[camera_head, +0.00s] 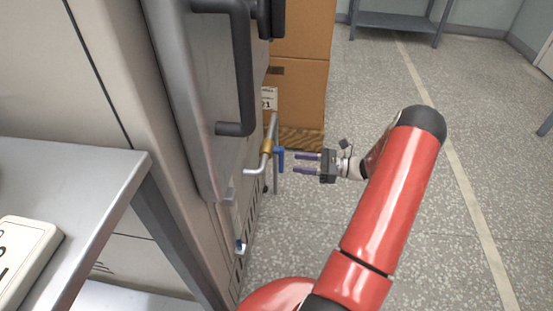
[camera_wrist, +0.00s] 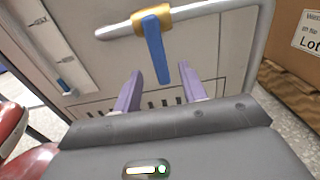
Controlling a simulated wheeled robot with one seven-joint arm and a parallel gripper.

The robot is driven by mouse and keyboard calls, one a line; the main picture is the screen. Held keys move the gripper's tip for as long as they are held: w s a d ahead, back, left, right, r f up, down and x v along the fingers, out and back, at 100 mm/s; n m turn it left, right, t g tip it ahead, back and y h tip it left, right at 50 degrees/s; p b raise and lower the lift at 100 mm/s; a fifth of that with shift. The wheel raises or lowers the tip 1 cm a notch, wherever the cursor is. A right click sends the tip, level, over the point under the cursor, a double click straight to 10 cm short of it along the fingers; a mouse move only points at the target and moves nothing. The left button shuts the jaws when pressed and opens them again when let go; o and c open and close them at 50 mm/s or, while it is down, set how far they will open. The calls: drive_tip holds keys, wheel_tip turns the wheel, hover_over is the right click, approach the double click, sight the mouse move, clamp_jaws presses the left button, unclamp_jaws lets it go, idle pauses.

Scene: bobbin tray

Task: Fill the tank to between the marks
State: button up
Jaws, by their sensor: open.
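A brass valve (camera_head: 266,146) with a blue lever (camera_head: 281,158) sits on a metal pipe (camera_head: 251,171) beside the grey machine. In the wrist view the blue lever (camera_wrist: 154,52) hangs down from the brass body (camera_wrist: 151,19). My gripper (camera_head: 296,163) is open and empty, its purple fingers pointing at the lever with a small gap. In the wrist view the fingertips (camera_wrist: 160,78) stand on either side of the lever's lower end. A white gauge strip (camera_wrist: 47,42) carries two marks, the upper apparently MAX. A blue part (camera_wrist: 63,86) shows at its bottom, below the lower mark.
The machine's door with a dark handle (camera_head: 237,70) stands left of the valve. Cardboard boxes (camera_head: 300,95) on a pallet stand behind it. A grey table (camera_head: 115,165) is at the left.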

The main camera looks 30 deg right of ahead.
sight(282, 161)
drive_tip(key=x, duration=0.6)
drive_tip(key=shift+w+a, duration=0.2)
drive_tip(key=shift+a, duration=0.1)
clamp_jaws()
